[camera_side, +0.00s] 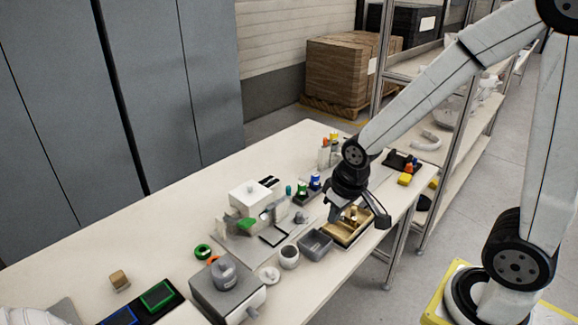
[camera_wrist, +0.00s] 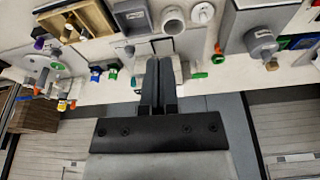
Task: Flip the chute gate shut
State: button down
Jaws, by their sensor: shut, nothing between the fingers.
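A white box unit (camera_side: 250,194) stands mid-table in the side view, with a small sloped grey part and a green flap-like piece (camera_side: 245,224) at its front. I cannot tell for certain which part is the chute gate, or its exact position. In the wrist view the green piece (camera_wrist: 198,75) shows just right of my fingers, and the white unit is mostly hidden behind them. My gripper (camera_side: 333,213) is to the right of the unit in the side view, above the table near the wooden tray. Its fingers (camera_wrist: 158,62) are shut together and empty.
A wooden tray (camera_side: 347,241), a grey bin (camera_side: 315,252) and a white cup (camera_side: 289,262) stand along the near edge. A grey machine (camera_side: 228,298) is at front left. Small coloured parts (camera_side: 308,187) stand behind. Bare table (camera_side: 130,240) lies to the left.

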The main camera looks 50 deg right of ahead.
jog(key=w+d+m, duration=0.2)
jog(key=w+d, duration=0.2)
jog(key=w, duration=0.3)
jog(key=w+d+f+m+h, duration=0.1)
jog(key=w+d+m, duration=0.1)
jog(key=w, duration=0.6)
jog(key=w+d+f+m+h, duration=0.1)
jog(key=w+d+m, duration=0.1)
jog(key=w+d, duration=0.3)
jog(key=w, duration=0.3)
jog(key=shift+w+d, duration=0.2)
jog(key=shift+d, duration=0.15)
jog(key=shift+f, duration=0.1)
jog(key=x, duration=0.9)
jog(key=shift+w+f, duration=0.2)
jog(key=shift+f, duration=0.1)
jog(key=shift+d, duration=0.1)
